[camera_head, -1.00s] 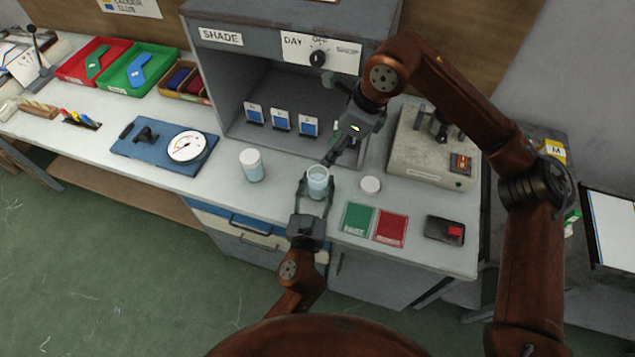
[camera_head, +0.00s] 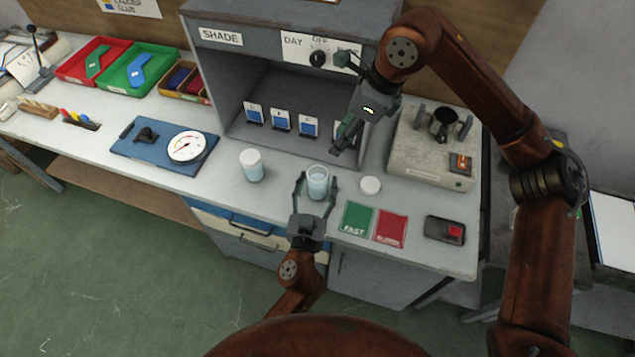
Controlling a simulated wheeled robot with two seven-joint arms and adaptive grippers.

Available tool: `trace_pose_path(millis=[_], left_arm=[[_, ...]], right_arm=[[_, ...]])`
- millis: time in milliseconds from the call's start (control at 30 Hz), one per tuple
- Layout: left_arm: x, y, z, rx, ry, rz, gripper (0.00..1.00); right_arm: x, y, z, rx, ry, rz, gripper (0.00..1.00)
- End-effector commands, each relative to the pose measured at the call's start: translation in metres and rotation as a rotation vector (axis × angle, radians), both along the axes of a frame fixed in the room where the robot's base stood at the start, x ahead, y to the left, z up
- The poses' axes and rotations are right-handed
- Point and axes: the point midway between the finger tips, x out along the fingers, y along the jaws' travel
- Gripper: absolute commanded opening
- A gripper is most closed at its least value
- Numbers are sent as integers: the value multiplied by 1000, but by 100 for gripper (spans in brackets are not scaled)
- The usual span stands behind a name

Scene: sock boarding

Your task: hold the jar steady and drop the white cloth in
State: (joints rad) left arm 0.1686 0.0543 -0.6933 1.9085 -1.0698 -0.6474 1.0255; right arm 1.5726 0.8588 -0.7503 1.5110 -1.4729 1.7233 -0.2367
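The open jar (camera_head: 317,189) is clear with pale bluish contents and stands upright near the front edge of the bench. My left gripper (camera_head: 317,179) has its fingers on either side of the jar, with small gaps showing, so it looks open around it. My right gripper (camera_head: 343,142) hangs above and behind the jar, slightly to its right; its fingers overlap in this view and no cloth shows in it. I cannot make out a separate white cloth; whether it lies inside the jar is unclear.
A white round lid (camera_head: 370,185) lies right of the jar. A second, lidded jar (camera_head: 251,165) stands to the left. Green (camera_head: 357,218) and red (camera_head: 390,228) cards lie in front. The grey shade cabinet (camera_head: 225,85) is behind; a grey machine (camera_head: 405,150) stands right.

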Motion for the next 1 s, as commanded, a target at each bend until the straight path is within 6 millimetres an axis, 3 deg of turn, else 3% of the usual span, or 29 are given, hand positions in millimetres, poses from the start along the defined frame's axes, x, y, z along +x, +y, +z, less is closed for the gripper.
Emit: trace_pose_path(millis=[467, 1000], left_arm=[[-7, 1, -1, -2, 2, 0, 62], [-100, 19, -1, 0, 3, 1, 62]], right_arm=[[0, 0, 0, 0, 0, 0, 37], [0, 0, 0, 0, 0, 0, 37]])
